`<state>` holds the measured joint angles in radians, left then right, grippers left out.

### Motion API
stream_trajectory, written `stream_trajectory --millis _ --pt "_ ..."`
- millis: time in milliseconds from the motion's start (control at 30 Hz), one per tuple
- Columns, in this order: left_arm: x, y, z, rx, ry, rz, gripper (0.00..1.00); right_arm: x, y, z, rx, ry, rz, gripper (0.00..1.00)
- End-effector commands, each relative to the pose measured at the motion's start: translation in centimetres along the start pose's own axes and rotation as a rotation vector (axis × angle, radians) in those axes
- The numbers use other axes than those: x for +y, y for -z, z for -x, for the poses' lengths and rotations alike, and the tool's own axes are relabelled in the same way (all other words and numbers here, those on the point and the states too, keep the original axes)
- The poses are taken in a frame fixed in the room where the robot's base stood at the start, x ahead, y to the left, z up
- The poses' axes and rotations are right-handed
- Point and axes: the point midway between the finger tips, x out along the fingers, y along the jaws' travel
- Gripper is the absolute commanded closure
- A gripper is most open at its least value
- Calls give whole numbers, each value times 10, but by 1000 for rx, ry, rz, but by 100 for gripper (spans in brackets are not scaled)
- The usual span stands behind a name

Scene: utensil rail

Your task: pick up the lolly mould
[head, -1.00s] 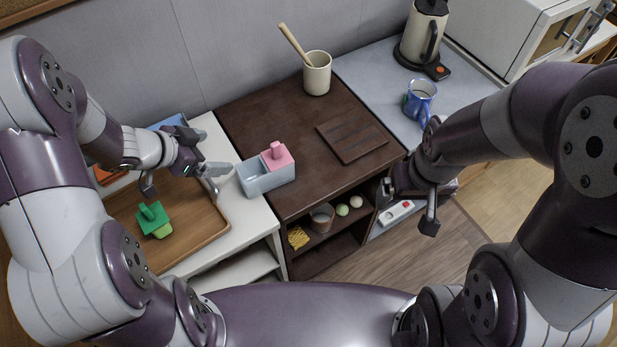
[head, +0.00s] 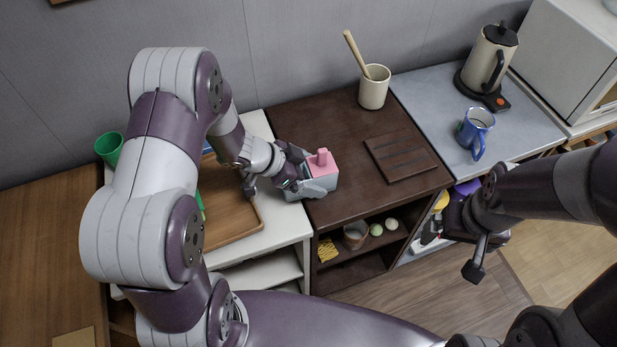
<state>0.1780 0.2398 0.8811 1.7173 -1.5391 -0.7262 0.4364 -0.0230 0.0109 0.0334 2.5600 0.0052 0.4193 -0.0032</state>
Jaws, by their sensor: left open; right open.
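A pink lolly mould (head: 322,160) with an upright grip sits in the right compartment of a pale blue two-slot holder (head: 328,182), at the left edge of the dark brown counter. My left gripper (head: 308,187) is open at the holder's left side, and its fingers cover the left compartment. I cannot tell whether they touch it. A green lolly mould (head: 200,206) shows only as a sliver on the wooden tray, mostly hidden behind my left arm. My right gripper (head: 452,250) is open and empty in front of the right counter.
The wooden tray (head: 238,222) lies on the white counter. A dark ridged board (head: 400,155), a cream crock (head: 374,88) with a stick, a blue mug (head: 475,130) and a kettle (head: 489,60) stand further right. A green cup (head: 108,148) is at left.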

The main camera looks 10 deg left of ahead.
Motion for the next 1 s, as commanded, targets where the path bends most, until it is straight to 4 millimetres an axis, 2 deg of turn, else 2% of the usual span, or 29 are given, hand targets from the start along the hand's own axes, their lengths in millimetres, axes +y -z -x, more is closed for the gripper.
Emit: stream_trajectory --millis 100,267,300,633,1000 --pt "0 0 1 0 1 0 4 0 0 0 0 0 0 0" --pt "0 0 1 0 1 1 56 0 0 0 0 0 0 0" --pt "0 0 1 0 1 1 61 0 0 0 0 0 0 0" --pt "-1 2 3 0 2 0 62 0 0 1 0 0 0 0" --pt "-1 28 28 1 2 -1 62 0 1 9 0 0 0 0"
